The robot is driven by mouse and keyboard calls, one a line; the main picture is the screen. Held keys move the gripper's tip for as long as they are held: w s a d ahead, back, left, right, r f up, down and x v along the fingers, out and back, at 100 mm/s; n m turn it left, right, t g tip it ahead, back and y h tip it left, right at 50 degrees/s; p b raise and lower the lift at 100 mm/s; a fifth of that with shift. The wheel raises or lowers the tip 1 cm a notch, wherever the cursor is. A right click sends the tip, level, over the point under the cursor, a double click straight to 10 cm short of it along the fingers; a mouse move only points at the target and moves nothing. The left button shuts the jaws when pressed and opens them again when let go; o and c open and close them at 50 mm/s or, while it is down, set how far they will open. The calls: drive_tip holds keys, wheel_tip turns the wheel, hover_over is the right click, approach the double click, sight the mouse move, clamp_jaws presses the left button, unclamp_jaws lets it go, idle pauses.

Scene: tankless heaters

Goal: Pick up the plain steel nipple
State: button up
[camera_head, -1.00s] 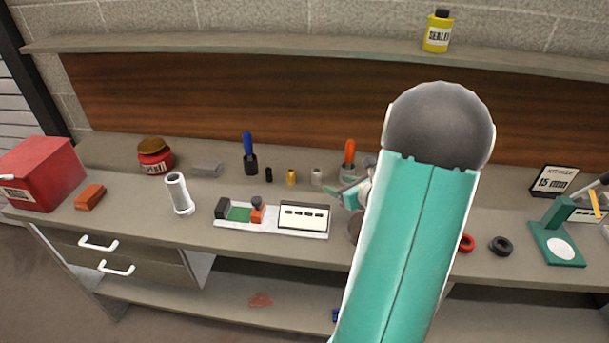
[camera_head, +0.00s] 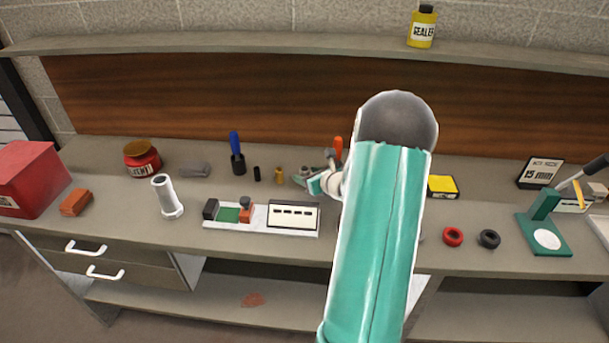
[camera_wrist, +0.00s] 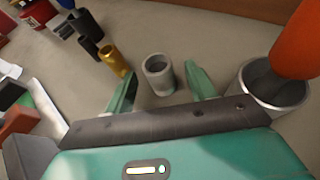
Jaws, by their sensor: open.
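The plain steel nipple (camera_wrist: 158,78) is a short grey hollow cylinder standing upright on the bench. In the wrist view it is between the two green fingers of my gripper (camera_wrist: 162,86), a little beyond their tips, with bare bench showing on both sides. My gripper is open and empty. In the head view my gripper (camera_head: 310,182) is low over the bench and largely covers the nipple. A brass nipple (camera_wrist: 114,59) stands just left of the steel one, and a black nipple (camera_head: 257,173) stands further left.
A grey metal cup (camera_wrist: 262,88) with an orange-handled tool (camera_wrist: 296,42) stands close to the right finger. A blue-handled brush (camera_head: 236,150) is further left. A white tray (camera_head: 258,228) with a green pad and labelled block lies in front. Red and black rings (camera_head: 453,237) lie right.

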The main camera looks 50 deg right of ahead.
drive_tip(key=shift+x, duration=1.1)
drive_tip(key=shift+c, duration=0.2)
drive_tip(key=c, duration=1)
drive_tip(key=shift+r, duration=0.15)
